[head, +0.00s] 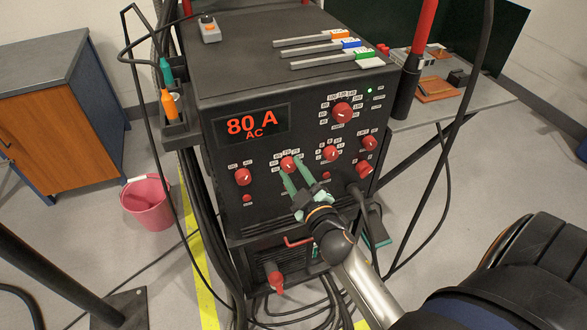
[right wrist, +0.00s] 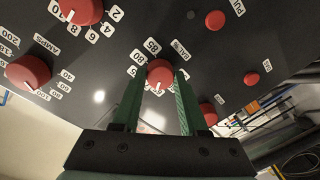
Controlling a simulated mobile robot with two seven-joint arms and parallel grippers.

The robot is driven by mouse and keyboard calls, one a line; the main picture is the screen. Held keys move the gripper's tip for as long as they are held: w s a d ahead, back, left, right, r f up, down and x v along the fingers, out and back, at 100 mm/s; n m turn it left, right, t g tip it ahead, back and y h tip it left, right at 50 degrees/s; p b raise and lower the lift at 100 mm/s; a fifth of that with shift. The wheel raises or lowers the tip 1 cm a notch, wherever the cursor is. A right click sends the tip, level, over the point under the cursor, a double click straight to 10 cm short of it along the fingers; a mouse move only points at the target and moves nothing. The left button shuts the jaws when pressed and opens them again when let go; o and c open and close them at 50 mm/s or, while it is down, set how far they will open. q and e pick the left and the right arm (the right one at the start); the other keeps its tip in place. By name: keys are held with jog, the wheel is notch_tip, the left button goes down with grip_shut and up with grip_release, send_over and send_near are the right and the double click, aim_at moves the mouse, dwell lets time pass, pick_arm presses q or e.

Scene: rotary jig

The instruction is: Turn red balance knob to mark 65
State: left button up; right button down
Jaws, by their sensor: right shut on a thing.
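The red balance knob (head: 288,163) is on the black front panel of the welding machine, below the 80 A display. In the right wrist view the knob (right wrist: 160,73) sits beside the BAL % label, with small number tags around part of it. Its white pointer line shows at its lower edge in that view; I cannot tell exactly which mark it points at. My right gripper (head: 296,180) reaches the panel from below right. Its two green fingers (right wrist: 158,100) are on either side of the knob, shut on it. My left gripper is not in view.
Other red knobs surround it: the left knob (head: 243,177), the amps knob (head: 342,112) and the right-hand knob (head: 330,153). Cables hang beside the machine. A pink bucket (head: 147,200) stands on the floor at left. A grey side table (head: 455,100) is at right.

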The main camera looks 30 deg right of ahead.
jog(key=shift+r+n, duration=0.1)
jog(key=shift+n, duration=0.5)
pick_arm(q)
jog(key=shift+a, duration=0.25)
pick_arm(e)
jog(key=shift+n, duration=0.6)
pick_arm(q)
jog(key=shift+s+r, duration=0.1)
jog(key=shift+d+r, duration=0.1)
pick_arm(e)
jog(key=shift+c, duration=2.2)
grip_release()
